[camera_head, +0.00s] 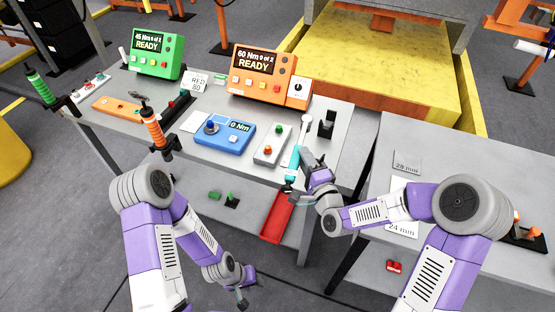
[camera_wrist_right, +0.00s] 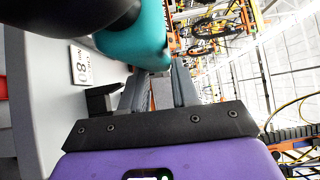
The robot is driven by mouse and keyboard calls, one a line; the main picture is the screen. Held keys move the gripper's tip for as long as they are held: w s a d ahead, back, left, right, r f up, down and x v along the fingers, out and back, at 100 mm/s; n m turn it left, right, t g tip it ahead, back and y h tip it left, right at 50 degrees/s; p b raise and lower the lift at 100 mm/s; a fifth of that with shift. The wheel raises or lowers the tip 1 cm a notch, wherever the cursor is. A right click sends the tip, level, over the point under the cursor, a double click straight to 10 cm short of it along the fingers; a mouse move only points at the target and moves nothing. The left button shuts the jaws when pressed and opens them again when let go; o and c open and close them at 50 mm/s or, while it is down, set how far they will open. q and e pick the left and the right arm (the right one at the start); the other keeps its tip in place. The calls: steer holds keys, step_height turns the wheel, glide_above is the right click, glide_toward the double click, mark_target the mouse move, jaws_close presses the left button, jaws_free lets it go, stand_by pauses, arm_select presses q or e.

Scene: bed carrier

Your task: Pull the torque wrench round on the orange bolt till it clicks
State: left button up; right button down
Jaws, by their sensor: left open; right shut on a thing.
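My right gripper (camera_head: 300,169) is shut on the teal handle, which fills the top of the right wrist view (camera_wrist_right: 135,45). An orange-gripped wrench (camera_head: 153,130) and a green-gripped wrench (camera_head: 39,87) stand at the bench's front left. A grey box (camera_head: 272,157) has an orange knob and a green knob; I cannot tell which orange part is the bolt. My left gripper (camera_head: 243,291) is open and empty, low in front of the bench.
An orange display (camera_head: 262,65) reads 60 Nm, 0 of 2, READY; a green one (camera_head: 155,48) reads 45 Nm. A blue 0 Nm tester (camera_head: 222,134) stands left of the grey box. A red tray (camera_head: 277,217) is below. A second table (camera_head: 365,170) stands to the right.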

steer(key=s+a+n+g+y, duration=0.2)
steer(key=a+n+g+y, duration=0.1)
steer(key=a, duration=0.5)
steer(key=shift+s+n+y+p, duration=0.3)
steer(key=shift+y+p, duration=0.15)
steer(key=shift+y, duration=0.25)
step_height(320, 180, down, 4)
steer(key=b, duration=0.4)
steer(key=shift+r+b, duration=0.1)
steer(key=shift+b, duration=0.25)
steer(key=shift+b, duration=0.4)
steer(key=shift+f+b, duration=1.35)
steer(key=shift+b, duration=0.15)
stand_by(1.8)
